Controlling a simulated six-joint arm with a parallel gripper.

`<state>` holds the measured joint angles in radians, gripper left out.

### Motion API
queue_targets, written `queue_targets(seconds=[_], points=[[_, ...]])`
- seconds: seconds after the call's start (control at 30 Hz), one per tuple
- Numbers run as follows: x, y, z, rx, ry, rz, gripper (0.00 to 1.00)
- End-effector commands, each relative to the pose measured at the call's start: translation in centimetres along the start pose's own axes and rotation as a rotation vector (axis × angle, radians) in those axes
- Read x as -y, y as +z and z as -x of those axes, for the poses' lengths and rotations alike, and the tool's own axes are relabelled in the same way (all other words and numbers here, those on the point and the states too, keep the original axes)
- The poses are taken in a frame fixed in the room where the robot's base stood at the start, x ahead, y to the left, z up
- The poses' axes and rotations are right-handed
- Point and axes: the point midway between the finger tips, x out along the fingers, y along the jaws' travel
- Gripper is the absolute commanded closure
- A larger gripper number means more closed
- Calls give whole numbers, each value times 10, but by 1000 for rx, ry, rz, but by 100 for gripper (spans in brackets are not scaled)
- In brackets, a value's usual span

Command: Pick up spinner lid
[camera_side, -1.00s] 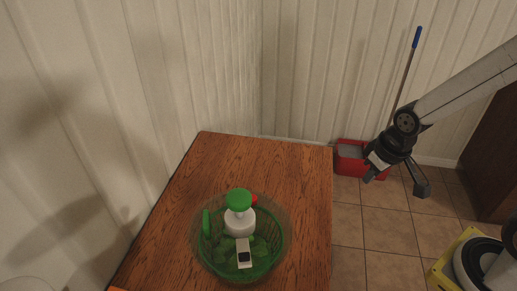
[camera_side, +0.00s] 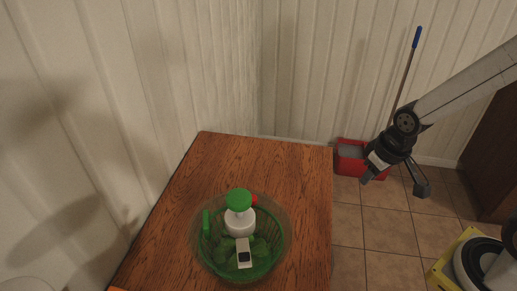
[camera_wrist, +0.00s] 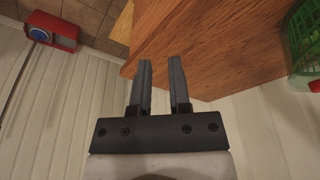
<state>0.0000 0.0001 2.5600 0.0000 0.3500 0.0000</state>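The salad spinner (camera_side: 275,215) stands on the wooden table in the side view, a clear bowl with a green basket inside. Its lid (camera_side: 262,250) looks see-through with a white knob and green cap (camera_side: 239,203) on top; whether lid and bowl are joined I cannot tell. In the wrist view only the spinner's edge (camera_wrist: 303,40) shows at the upper right. My gripper (camera_side: 395,186) hangs over the floor to the right of the table, well apart from the spinner. In the wrist view its two fingers (camera_wrist: 160,72) are apart with nothing between them.
The wooden table (camera_side: 290,165) has bare room behind the spinner. A red bucket (camera_side: 348,165) with a blue-topped mop handle (camera_side: 404,75) stands on the tiled floor behind my gripper. White panelled walls close off the left and back.

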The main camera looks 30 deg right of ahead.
Motion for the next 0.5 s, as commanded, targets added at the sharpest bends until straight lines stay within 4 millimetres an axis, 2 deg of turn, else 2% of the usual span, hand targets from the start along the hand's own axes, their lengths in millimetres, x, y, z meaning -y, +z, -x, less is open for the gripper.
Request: queue_targets(seconds=[0.03,0.2,0.23,0.5], points=[[0,0,0,0,0,0,59],[0,0,0,0,0,0,5],[0,0,0,0,0,0,0],[0,-1,0,-5,1,4,0]])
